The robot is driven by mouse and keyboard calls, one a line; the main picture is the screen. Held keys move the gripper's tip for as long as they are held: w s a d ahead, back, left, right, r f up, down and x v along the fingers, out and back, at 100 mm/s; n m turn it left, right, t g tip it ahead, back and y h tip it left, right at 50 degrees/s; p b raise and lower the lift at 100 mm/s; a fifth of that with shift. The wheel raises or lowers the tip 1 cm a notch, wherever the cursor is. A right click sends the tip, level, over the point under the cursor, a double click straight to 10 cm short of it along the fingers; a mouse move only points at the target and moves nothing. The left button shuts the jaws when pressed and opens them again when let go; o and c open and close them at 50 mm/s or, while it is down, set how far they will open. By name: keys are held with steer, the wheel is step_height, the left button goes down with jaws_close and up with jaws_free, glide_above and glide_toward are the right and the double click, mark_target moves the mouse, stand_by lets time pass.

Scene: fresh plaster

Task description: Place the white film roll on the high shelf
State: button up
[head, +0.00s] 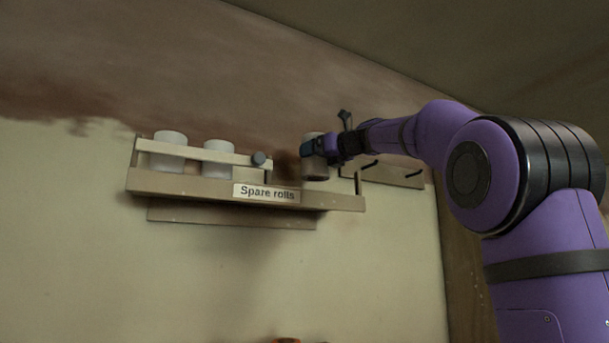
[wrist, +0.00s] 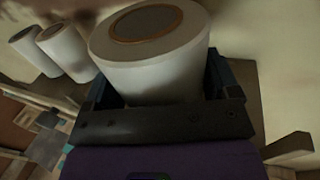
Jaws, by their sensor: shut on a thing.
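The white film roll (head: 316,171) is in my gripper (head: 322,148), upright at the open right part of the high shelf (head: 200,188). In the wrist view the roll (wrist: 155,70) fills the space between the fingers, its brown-rimmed core facing the camera. Its lower end shows just above the shelf's front edge in the head view. I cannot tell whether it touches the shelf board. The shelf carries a "Spare rolls" label (head: 266,194).
Two other white rolls (head: 168,151) (head: 218,160) stand behind a wooden rail (head: 205,153) on the shelf's left part. A hook board (head: 395,175) is on the wall to the right.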

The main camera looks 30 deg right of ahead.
mark_target(306, 172)
steer(key=shift+w+a+f, duration=0.15)
steer(key=shift+w+f, duration=0.5)
steer(key=shift+w, duration=0.25)
steer(key=shift+w+a+f, duration=0.1)
steer(key=shift+w+f, duration=0.55)
steer(key=shift+w, duration=0.2)
steer(key=shift+w+a+f, duration=0.15)
steer(key=shift+w+f, duration=0.5)
steer(key=shift+w, duration=0.25)
steer(key=shift+f, duration=0.1)
steer(key=o, duration=1.1)
steer(key=shift+c, duration=0.2)
steer(key=v, duration=1.2)
